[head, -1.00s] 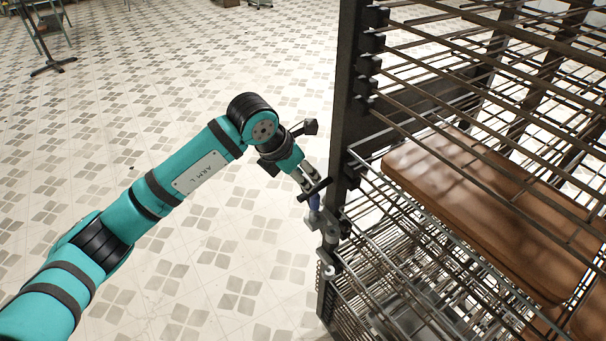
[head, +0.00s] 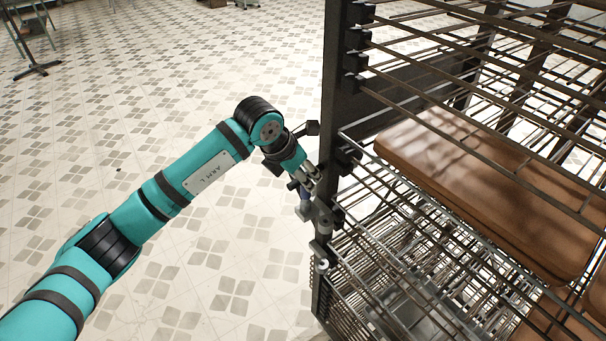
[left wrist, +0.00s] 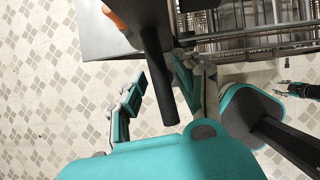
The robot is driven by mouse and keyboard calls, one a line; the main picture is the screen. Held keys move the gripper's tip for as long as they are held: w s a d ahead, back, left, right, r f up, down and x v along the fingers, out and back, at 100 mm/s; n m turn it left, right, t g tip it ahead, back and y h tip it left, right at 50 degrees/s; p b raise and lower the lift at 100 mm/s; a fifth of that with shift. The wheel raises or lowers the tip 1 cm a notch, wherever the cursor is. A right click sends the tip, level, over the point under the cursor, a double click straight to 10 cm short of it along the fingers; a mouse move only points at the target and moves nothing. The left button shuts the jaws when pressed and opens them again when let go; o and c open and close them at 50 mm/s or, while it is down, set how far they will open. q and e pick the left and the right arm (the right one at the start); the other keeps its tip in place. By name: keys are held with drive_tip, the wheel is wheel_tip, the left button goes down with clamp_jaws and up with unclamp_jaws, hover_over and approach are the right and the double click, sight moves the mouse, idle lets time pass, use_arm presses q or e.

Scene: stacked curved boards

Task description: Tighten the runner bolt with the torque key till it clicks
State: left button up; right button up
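The torque key (head: 305,197) stands at the rack's near corner, with a dark cross handle and a bluish shaft. A grey fitting (head: 322,218) sits just beyond it; the bolt itself is too small to tell. My left gripper (head: 311,178) is at the key's handle, its fingertips overlapping the cross bar. In the left wrist view a dark bar (left wrist: 160,85) lies between the two fingers of the left gripper (left wrist: 160,68).
A dark wire rack (head: 332,100) fills the right side, its upright post close beside the left gripper. A brown curved board (head: 450,170) lies on a rack shelf. A stand (head: 38,70) is far back left.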

use_arm(q)
clamp_jaws()
drive_tip(key=shift+r+b, duration=0.65)
drive_tip(key=shift+r, duration=0.6)
idle(1.6)
drive_tip(key=shift+r, duration=0.1)
drive_tip(key=shift+r+p, duration=1.05)
drive_tip(key=shift+r, duration=1.35)
